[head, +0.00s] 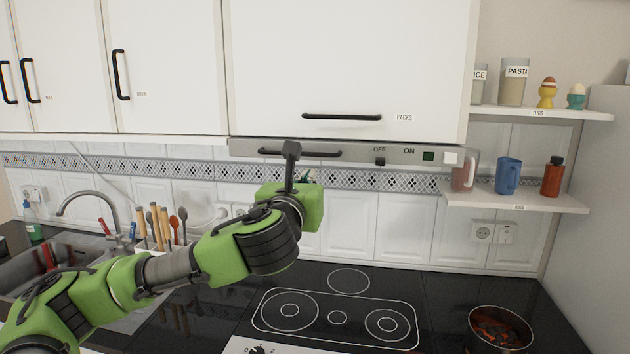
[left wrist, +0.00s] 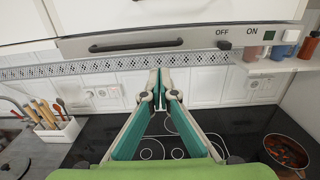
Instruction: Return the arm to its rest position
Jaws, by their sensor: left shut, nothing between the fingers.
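My left arm (head: 180,268) reaches in from the lower left of the head view, over the counter and hob. Its green wrist (head: 305,205) is raised in front of the tiled wall, below the range hood. The wrist hides most of the gripper in the head view. In the left wrist view my left gripper (left wrist: 159,88) has its teal fingers together at the tips, with nothing between them. It points toward the tiles under the hood and appears apart from them. My right arm and gripper are not in view.
The range hood (head: 340,153) has a handle and OFF/ON labels. The black hob (head: 337,318) lies below, with a pot (head: 500,328) at its right. Left are a utensil holder (left wrist: 58,131) and a faucet (head: 88,198). Shelves (head: 515,203) hold a blue jug (head: 508,175) and red bottle (head: 552,177).

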